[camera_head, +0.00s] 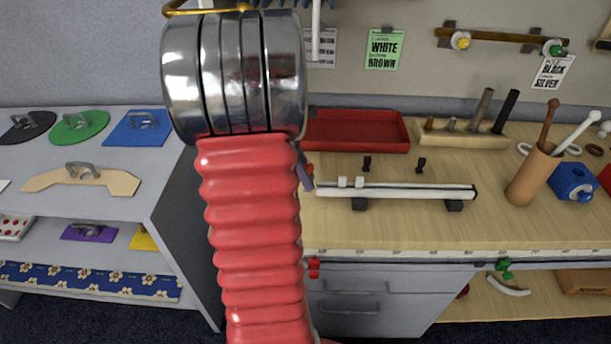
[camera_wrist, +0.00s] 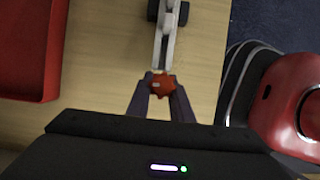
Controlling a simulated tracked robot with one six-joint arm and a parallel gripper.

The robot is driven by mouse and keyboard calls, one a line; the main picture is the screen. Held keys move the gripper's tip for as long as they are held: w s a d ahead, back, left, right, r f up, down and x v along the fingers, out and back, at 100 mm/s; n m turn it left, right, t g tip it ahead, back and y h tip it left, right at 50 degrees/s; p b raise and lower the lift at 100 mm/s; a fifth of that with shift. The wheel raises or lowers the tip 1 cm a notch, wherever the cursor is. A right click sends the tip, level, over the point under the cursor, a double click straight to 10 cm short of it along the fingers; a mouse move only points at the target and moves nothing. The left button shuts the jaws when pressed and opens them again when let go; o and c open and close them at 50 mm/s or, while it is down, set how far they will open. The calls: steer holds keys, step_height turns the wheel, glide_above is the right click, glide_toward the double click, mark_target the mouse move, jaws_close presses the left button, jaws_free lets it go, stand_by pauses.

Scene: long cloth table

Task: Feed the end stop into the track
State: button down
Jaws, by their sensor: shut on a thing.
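The end stop (camera_wrist: 161,84) is a small orange-red piece between the tips of my gripper (camera_wrist: 161,89) in the wrist view. The gripper is shut on it. In the head view the end stop (camera_head: 309,169) shows as a small red spot, and my gripper (camera_head: 305,180) is mostly hidden behind my arm. The track (camera_head: 415,191) is a pale rail on dark feet, with two small white blocks (camera_head: 351,182) near its left end. In the wrist view the track (camera_wrist: 164,50) runs up from the end stop, in line with it. I cannot tell whether they touch.
A red tray (camera_head: 357,130) lies behind the track, also at left in the wrist view (camera_wrist: 28,45). Two small dark pieces (camera_head: 393,164) stand between. A wooden holder with rods (camera_head: 463,135) is behind right. A brown cup (camera_head: 533,175) stands beyond the track's right end.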

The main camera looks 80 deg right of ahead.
steer(key=shift+s+d, duration=0.2)
steer(key=shift+s, duration=0.6)
steer(key=shift+s+d, duration=0.15)
steer(key=shift+s, duration=0.7)
steer(key=shift+s+d, duration=0.2)
steer(key=shift+s, duration=0.6)
stand_by(0.4)
steer(key=c, duration=1.5)
jaws_free()
steer(key=shift+r, duration=0.1)
steer(key=v, duration=0.7)
steer(key=shift+w+r, duration=0.1)
steer(key=shift+w, duration=0.1)
steer(key=shift+s, duration=0.15)
